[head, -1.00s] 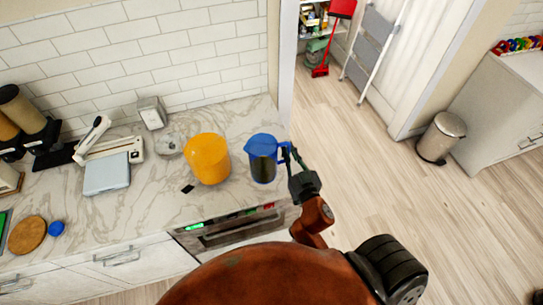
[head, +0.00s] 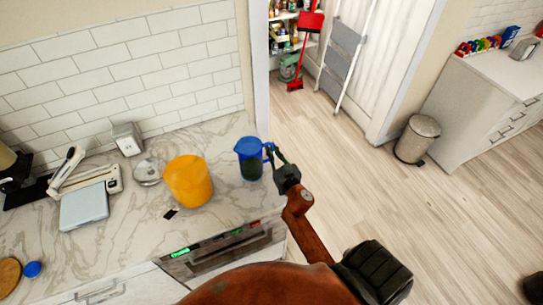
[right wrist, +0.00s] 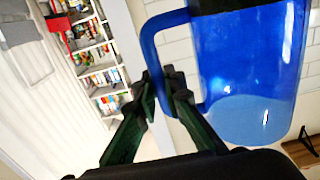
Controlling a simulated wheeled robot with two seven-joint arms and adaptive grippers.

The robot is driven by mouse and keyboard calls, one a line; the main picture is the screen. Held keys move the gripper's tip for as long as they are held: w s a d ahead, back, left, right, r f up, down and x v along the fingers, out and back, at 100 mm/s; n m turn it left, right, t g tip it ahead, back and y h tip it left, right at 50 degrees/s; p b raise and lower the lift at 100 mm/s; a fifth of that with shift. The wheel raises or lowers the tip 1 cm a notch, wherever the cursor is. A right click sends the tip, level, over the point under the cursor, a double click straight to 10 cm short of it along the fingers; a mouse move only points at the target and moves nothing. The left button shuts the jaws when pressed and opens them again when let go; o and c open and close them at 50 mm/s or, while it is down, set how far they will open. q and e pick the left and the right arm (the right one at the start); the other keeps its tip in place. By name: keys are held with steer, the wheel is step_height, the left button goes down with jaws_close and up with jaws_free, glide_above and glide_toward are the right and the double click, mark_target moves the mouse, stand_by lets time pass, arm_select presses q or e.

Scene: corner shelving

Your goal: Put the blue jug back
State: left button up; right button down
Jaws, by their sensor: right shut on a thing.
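The blue jug (head: 250,160) is at the right end of the marble counter in the head view, with dark contents or a dark band showing through its side. My right gripper (head: 277,160) is shut on the jug's handle, on the jug's right side. In the right wrist view the blue jug (right wrist: 255,75) fills the upper right, and the fingers of my right gripper (right wrist: 165,95) close around its handle. Whether the jug touches the counter I cannot tell. My left gripper is not in view.
A yellow-orange pot (head: 188,181) stands left of the jug on the counter (head: 120,235). A glass lid (head: 148,171), a scale (head: 84,207) and a toaster-like box (head: 127,138) lie further left. Shelves (head: 287,40), a ladder (head: 345,50) and a bin (head: 417,138) are beyond open floor.

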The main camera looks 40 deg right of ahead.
steer(key=shift+w+d+f, duration=0.1)
steer(key=shift+w+f, duration=0.15)
steer(key=shift+f+b, duration=0.6)
steer(key=shift+f, duration=0.95)
steer(key=shift+f, duration=0.15)
steer(key=c, duration=2)
jaws_free()
steer(key=v, duration=1.2)
steer(key=shift+s+b, duration=0.1)
steer(key=shift+b, duration=0.3)
